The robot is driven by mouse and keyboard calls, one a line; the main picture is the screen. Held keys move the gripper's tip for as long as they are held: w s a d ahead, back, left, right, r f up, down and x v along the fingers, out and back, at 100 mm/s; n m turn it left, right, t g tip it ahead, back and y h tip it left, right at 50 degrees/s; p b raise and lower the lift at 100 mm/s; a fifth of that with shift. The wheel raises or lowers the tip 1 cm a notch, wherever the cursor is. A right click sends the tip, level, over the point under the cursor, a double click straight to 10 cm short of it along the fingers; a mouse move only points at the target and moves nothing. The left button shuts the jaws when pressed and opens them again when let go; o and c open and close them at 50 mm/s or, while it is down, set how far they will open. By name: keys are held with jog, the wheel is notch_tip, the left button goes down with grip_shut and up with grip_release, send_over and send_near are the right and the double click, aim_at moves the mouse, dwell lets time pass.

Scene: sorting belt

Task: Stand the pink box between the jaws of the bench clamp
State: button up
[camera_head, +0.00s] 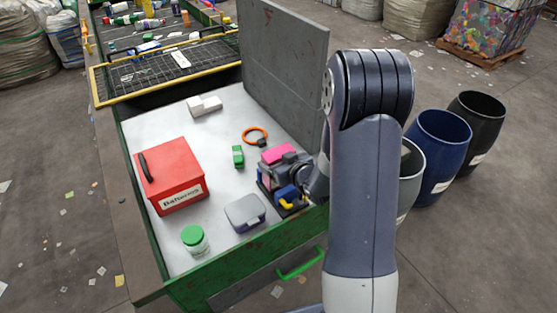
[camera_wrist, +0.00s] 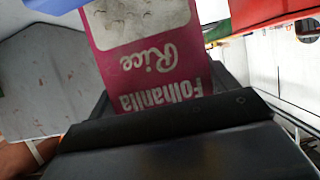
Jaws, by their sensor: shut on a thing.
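The pink box (camera_head: 277,153) is at the clamp on the bench's right side, with only its top part showing in the head view. In the wrist view the pink box (camera_wrist: 130,55) fills the middle, its "Folhanita Rice" lettering upside down. My gripper (camera_head: 290,164) is shut on it. The bench clamp (camera_head: 287,193), with blue parts, a yellow handle and a dark base, is directly below and in front of the gripper. The gripper hides much of the clamp, so I cannot tell whether the box is between the jaws or above them.
Left of the clamp are a grey case (camera_head: 245,212), a green item (camera_head: 238,156) and an orange ring (camera_head: 255,136). A red Batteries box (camera_head: 172,175), a green-lidded jar (camera_head: 194,240) and a white block (camera_head: 204,106) stand farther left. A grey panel (camera_head: 285,65) rises behind.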

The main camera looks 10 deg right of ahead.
jog(key=shift+f+b, duration=0.4)
jog(key=shift+f, duration=0.05)
jog(key=shift+f, duration=0.15)
jog(key=o, duration=0.9)
jog(key=shift+r+p, duration=0.7)
jog(key=shift+r, duration=0.1)
jog(key=v, duration=0.7)
jog(key=shift+s+f+p, duration=0.1)
jog(key=shift+s+p, duration=0.15)
jog(key=shift+p, duration=0.1)
